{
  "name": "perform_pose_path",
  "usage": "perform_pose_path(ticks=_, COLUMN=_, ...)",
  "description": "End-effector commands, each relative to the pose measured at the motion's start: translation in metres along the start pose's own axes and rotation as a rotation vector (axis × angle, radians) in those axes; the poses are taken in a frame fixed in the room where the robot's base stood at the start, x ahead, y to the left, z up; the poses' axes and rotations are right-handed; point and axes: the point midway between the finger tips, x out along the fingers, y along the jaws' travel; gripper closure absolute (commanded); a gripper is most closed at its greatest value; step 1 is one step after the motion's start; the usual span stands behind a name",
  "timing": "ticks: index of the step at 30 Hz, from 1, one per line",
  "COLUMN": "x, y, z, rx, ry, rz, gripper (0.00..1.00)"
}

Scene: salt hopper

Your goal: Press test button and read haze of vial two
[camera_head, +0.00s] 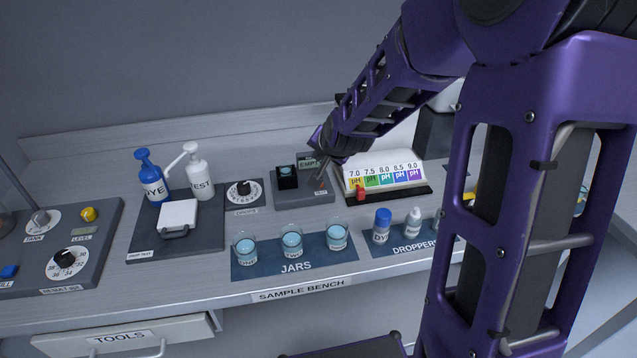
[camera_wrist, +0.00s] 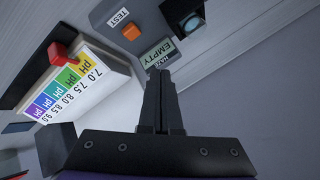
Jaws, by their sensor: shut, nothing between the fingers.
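The grey test meter (camera_head: 300,197) stands at the back of the bench. Its black well (camera_head: 287,181) shows a round blue-grey top, also visible in the wrist view (camera_wrist: 190,22); whether that is a vial, I cannot tell for sure. The display (camera_wrist: 159,51) reads EMPTY. The orange test button (camera_wrist: 131,32) sits beside the TEST label (camera_wrist: 118,17). My gripper (camera_wrist: 159,76) is shut and empty, its tips near the display and apart from the button in the wrist view. In the head view my gripper (camera_head: 321,176) is over the meter's right part.
Three jars of blue liquid (camera_head: 291,242) stand on the JARS mat (camera_head: 262,268). The pH chart (camera_head: 383,172) with a red slider (camera_head: 360,193) is right of the meter. DYE (camera_head: 152,185) and TEST (camera_head: 200,180) bottles stand left. Dropper bottles (camera_head: 382,226) stand front right.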

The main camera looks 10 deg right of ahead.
Motion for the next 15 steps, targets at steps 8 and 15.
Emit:
perform_pose_path(ticks=8, x=0.029, y=0.021, z=0.021, rx=0.000, ry=0.000, rz=0.000, gripper=1.00)
perform_pose_path(ticks=15, x=0.034, y=0.025, z=0.025, rx=0.000, ry=0.001, rz=0.000, gripper=1.00)
